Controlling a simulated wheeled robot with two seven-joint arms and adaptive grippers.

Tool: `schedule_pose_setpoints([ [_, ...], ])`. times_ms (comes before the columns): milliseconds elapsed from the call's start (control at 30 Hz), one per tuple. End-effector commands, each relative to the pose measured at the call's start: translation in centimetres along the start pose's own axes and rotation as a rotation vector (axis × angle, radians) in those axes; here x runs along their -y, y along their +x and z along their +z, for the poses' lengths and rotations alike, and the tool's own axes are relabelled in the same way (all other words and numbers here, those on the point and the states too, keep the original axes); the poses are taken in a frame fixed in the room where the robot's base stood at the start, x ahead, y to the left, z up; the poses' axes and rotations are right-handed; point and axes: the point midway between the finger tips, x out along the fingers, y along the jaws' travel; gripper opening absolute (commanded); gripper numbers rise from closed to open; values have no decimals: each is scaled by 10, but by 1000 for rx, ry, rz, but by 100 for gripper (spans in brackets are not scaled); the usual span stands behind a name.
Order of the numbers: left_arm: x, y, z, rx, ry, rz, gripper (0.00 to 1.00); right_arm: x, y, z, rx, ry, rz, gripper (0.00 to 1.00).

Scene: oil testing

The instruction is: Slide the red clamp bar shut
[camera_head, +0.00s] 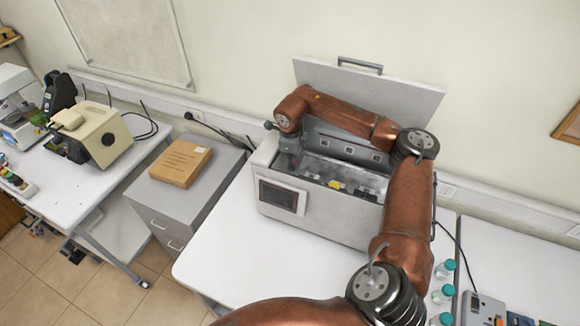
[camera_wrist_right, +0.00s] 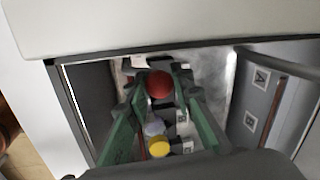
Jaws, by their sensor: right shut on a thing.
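My right gripper (camera_wrist_right: 160,78) reaches down into the open white test machine (camera_head: 330,217). In the right wrist view its two green fingers are closed on a round red knob (camera_wrist_right: 159,85), one finger on each side. The knob appears to be the end of the red clamp bar; the rest of the bar is hidden or cannot be told apart. A yellow-topped part (camera_wrist_right: 159,147) and a pale round part (camera_wrist_right: 154,128) lie between the fingers, nearer the palm. In the head view the wrist hides the knob. My left gripper is not in view.
The machine's lid (camera_head: 412,95) stands open at the back, and its chamber walls surround my right gripper. Teal-capped bottles (camera_head: 442,293) stand at right on the white table (camera_head: 222,245). A cardboard box (camera_head: 180,163) lies on the grey cabinet (camera_head: 196,195) at left.

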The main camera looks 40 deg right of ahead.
Motion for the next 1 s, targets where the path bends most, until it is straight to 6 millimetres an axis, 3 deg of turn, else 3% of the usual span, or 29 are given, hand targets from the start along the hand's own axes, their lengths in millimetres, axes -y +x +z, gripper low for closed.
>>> schedule_pose_setpoints([
  [233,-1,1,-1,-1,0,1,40,7,-2,-2,1,4,-12,0],
  [267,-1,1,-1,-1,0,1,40,7,-2,-2,1,5,-12,23],
  [500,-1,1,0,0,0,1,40,6,-1,-1,1,3,-10,39],
  [833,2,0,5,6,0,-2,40,5,-3,0,1,1,-7,39],
  [1000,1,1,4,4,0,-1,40,5,-25,0,4,2,-10,39],
])
